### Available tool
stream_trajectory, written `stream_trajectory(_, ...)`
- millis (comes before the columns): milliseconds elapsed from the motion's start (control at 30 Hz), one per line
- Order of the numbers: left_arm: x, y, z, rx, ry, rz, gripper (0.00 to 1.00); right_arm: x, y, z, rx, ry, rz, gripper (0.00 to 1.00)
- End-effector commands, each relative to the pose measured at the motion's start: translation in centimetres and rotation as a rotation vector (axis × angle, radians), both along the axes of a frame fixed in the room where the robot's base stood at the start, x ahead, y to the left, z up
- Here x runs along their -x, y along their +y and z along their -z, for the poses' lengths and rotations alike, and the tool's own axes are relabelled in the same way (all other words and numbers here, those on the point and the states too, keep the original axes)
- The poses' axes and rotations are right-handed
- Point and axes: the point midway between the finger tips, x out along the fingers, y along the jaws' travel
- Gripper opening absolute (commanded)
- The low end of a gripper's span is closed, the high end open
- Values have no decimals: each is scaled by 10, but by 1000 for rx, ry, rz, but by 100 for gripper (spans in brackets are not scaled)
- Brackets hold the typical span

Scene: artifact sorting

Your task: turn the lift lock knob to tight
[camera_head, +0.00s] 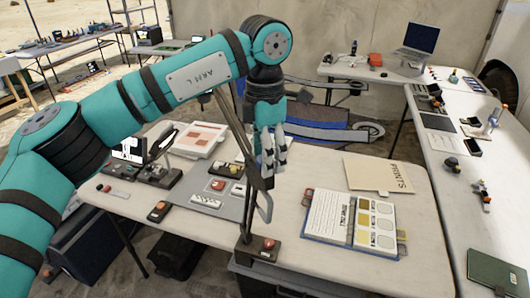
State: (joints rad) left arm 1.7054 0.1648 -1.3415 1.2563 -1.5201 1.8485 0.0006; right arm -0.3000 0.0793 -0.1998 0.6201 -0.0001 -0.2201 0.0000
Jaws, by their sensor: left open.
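My left gripper (272,158) hangs pointing down over the middle of the near table, with its pale fingers apart and nothing seen between them. A thin dark stand (246,215) rises from a small dark base (258,249) at the table's front edge, just below and left of the gripper. My right gripper is not in view.
The near table (300,175) holds a grey mat (232,205) with small devices, a dark device row (140,178) at left, an open booklet (352,220) and a "PRINTS" folder (380,174) at right. A side table (450,210) runs along the right.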

Motion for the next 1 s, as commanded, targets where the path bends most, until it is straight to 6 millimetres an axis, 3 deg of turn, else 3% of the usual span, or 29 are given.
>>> stream_trajectory(233, 0, 0, -10, 0, -1, -1, 55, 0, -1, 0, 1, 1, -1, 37)
stream_trajectory(700, 0, -1, -101, 1, -2, -1, 55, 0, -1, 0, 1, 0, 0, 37)
stream_trajectory(1000, 0, 0, -120, 0, 1, 0, 55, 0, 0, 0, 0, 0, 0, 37)
